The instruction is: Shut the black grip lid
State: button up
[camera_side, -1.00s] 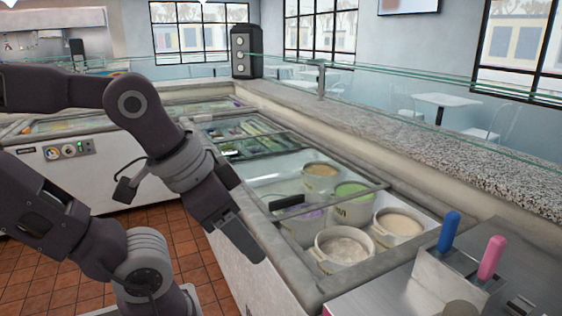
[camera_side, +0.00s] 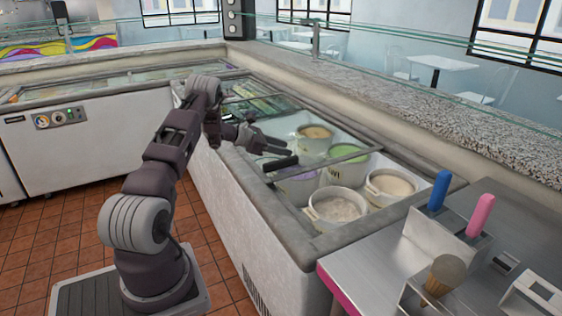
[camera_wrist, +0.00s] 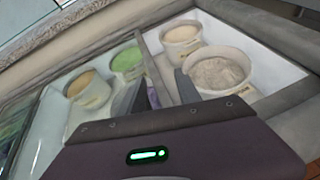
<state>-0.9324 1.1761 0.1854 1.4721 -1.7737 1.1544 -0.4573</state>
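The lid with the black grip (camera_side: 280,163) is a sliding glass pane (camera_side: 330,160) on the chest freezer (camera_side: 268,222). It covers the far part of the tubs; the near end is uncovered. The grip sits at the left of the pane's near edge. My gripper (camera_side: 286,148) is over the freezer's left side, just behind the grip in the picture; I cannot tell whether it touches. Its two fingers stand apart with nothing seen between them. In the wrist view my gripper (camera_wrist: 159,78) points toward the lid's edge frame (camera_wrist: 152,67); the grip is not clearly visible there.
Uncovered tubs of white (camera_side: 337,206) and beige (camera_side: 391,186) ice cream stand at the near end. Green and purple tubs are under the glass. A steel counter (camera_side: 365,268) with blue and pink handled tools is at right. A stone ledge (camera_side: 420,100) runs behind.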

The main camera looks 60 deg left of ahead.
aim_at(280, 160)
jog(key=s+a+f+n, duration=0.1)
jog(key=f, duration=0.1)
jog(key=s+a+f+n+y, duration=0.1)
jog(key=a, duration=0.1)
jog(key=s+a+f+n, duration=0.1)
jog(key=a+f, duration=0.1)
jog(key=shift+s+a+f+t+y, duration=0.15)
jog(key=shift+s+f+t+y, duration=0.15)
jog(key=shift+f+t+y, duration=0.1)
jog(key=x, duration=0.7)
jog(key=shift+s+a+f, duration=0.1)
jog(key=shift+a+f, duration=0.1)
grip_shut()
